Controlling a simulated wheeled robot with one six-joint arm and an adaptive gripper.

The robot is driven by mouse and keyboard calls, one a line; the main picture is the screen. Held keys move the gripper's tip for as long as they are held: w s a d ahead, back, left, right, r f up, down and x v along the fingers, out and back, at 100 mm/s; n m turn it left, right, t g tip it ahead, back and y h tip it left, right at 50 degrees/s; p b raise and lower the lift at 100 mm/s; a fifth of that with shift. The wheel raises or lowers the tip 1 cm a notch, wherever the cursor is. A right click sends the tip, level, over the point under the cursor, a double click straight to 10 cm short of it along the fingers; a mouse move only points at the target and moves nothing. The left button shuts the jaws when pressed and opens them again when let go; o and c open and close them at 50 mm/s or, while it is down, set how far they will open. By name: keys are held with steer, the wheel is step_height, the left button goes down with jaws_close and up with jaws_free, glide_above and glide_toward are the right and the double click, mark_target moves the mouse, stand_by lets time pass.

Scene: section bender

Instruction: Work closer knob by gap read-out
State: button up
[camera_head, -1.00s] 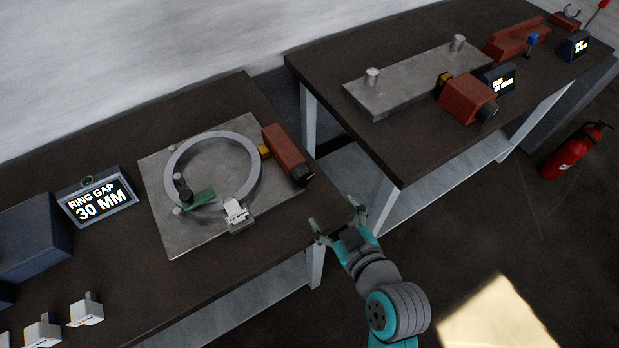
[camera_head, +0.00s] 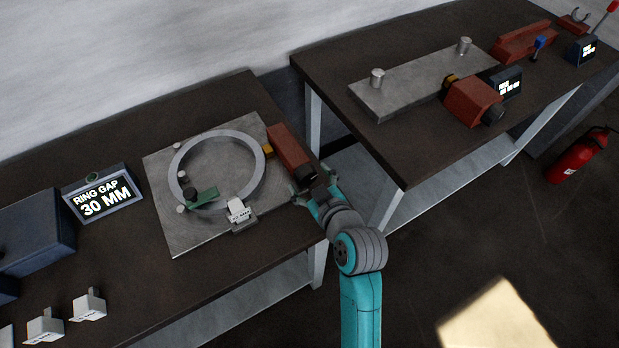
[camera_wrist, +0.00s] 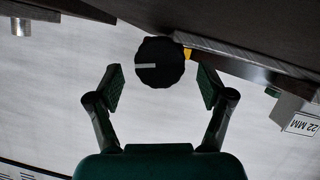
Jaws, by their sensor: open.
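The black closer knob (camera_wrist: 160,62) with a pale pointer line shows in the wrist view, between and just beyond the fingertips. In the head view it is mostly hidden by my gripper (camera_head: 318,188), at the front end of the red closer block (camera_head: 288,150). In the wrist view my gripper (camera_wrist: 160,88) is open, a finger on each side of the knob with gaps showing. The grey ring (camera_head: 178,160) lies on the metal plate (camera_head: 180,235) with a white labelled block (camera_head: 238,211) at its front. The read-out (camera_head: 103,197) says RING GAP 30 MM.
Several white blocks (camera_head: 88,305) stand at the front left, near a dark blue box (camera_head: 35,232). A second table (camera_head: 420,165) at right carries another red unit with a knob (camera_head: 472,102). A fire extinguisher (camera_head: 576,158) stands on the floor at right.

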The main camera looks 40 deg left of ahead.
steer(key=shift+w+a+f, duration=0.1)
steer(key=shift+a, duration=0.1)
steer(key=c, duration=1.2)
steer(key=m+g, duration=0.1)
steer(key=m+g+y, duration=0.1)
steer(key=m, duration=0.1)
steer(key=shift+w+d, duration=0.15)
steer(key=shift+w, duration=0.2)
steer(key=shift+w+d+m+g+y, duration=0.15)
steer(key=shift+m+g+y, duration=0.45)
steer(key=shift+m+g, duration=0.8)
steer(key=shift+m+t, duration=0.3)
steer(key=shift+m, duration=0.2)
